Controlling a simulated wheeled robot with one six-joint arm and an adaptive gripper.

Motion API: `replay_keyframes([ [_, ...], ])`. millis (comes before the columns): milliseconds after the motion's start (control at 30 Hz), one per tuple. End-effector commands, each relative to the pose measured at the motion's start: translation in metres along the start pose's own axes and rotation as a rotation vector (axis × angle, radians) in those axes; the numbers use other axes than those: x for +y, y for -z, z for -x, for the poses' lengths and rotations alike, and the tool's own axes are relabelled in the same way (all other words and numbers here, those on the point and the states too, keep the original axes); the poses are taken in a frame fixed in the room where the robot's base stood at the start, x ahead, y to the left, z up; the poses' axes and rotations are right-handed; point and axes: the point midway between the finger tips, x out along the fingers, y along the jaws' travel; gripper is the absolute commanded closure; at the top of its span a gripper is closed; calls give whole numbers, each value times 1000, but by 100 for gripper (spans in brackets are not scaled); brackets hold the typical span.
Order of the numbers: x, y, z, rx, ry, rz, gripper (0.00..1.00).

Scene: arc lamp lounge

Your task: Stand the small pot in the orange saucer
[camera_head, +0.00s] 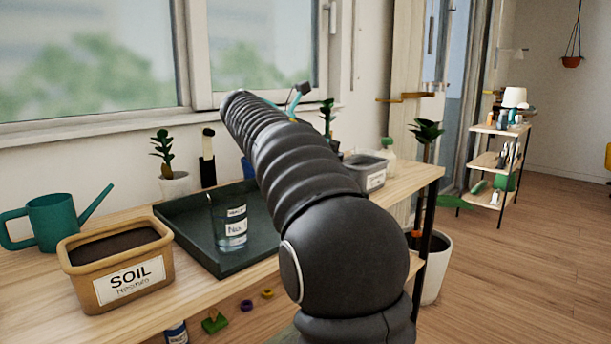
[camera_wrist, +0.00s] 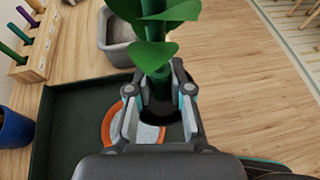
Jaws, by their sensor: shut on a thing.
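In the wrist view my gripper (camera_wrist: 157,98) is shut on the small pot (camera_wrist: 166,112), a dark round shape between the fingers. A green stem and broad leaves (camera_wrist: 158,55) rise from it. The orange saucer (camera_wrist: 107,128), with a pale grey inside, lies in the dark tray (camera_wrist: 68,118), below and left of the pot. The fingers and pot cover part of the saucer. I cannot tell the gap between pot and saucer. In the head view my arm hides the saucer and most of the gripper.
The dark tray (camera_head: 185,225) holds a labelled glass jar (camera_head: 232,230). A soil tub (camera_head: 117,265) and teal watering can (camera_head: 52,222) stand left. A grey tub (camera_head: 367,172) stands right; it also shows in the wrist view (camera_wrist: 118,52). A blue pot (camera_wrist: 13,128) is at the left there.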

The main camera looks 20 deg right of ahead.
Motion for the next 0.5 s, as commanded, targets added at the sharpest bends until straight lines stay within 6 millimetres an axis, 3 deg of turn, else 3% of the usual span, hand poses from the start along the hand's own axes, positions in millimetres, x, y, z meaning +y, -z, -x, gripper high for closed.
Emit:
replay_keyframes([
  [200,40,26,0,-1,1,1,100],
  [500,56,40,-2,-1,4,-2,100],
])
